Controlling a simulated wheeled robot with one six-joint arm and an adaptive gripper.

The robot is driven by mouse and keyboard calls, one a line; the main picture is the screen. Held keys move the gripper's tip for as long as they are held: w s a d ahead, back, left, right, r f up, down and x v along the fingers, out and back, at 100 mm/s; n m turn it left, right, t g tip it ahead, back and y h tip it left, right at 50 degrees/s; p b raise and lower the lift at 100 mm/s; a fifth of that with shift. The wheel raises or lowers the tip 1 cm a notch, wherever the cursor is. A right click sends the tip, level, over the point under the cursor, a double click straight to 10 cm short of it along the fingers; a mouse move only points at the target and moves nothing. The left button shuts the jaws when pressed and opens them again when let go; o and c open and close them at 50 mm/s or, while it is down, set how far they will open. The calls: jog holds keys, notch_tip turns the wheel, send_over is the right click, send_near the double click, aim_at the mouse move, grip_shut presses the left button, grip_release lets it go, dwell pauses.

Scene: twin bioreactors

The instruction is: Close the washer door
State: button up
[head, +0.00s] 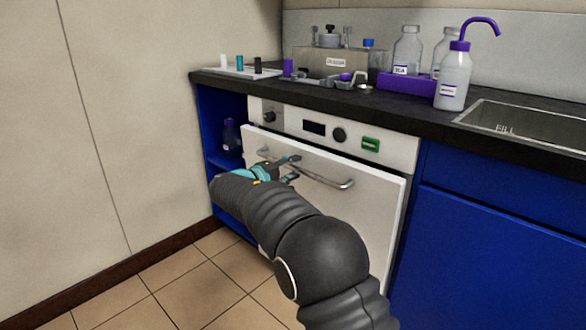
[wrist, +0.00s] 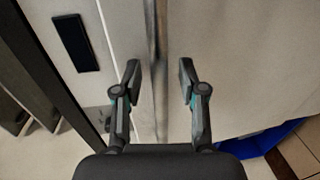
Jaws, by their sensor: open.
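The washer door (head: 370,205) is a white front panel with a curved metal handle (head: 335,183) near its top. In the head view its top edge stands a little out from the control panel, so the door looks slightly ajar. My gripper (head: 294,168) is at the left part of the handle, in front of the door's upper area. In the wrist view my gripper (wrist: 160,76) has its two fingers apart, with a greyish strip running between them. I cannot tell whether that strip is the handle or the door's edge, nor whether the fingers touch anything.
The washer's control panel (head: 285,117) has a dark display, a knob and a green switch. A dark counter (head: 400,112) above carries bottles and small labware. Blue cabinets (head: 480,240) stand to the right, a wall to the left. Tiled floor (head: 170,275) is free at left.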

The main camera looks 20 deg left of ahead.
aim_at(302, 161)
jog(key=shift+w+d, duration=0.1)
jog(key=shift+w, duration=0.1)
grip_shut()
jog(key=shift+w+r, duration=0.15)
jog(key=shift+w+d+r+g+p, duration=0.15)
jog(key=shift+w+d+g+p, duration=0.15)
jog(key=shift+w+p, duration=0.35)
jog(key=shift+w+d+r+g+p, duration=0.1)
jog(key=shift+w+d+g+p, duration=0.15)
jog(key=shift+w+p, duration=0.4)
jog(key=shift+w+d, duration=0.1)
grip_release()
jog(key=shift+w+d, duration=0.2)
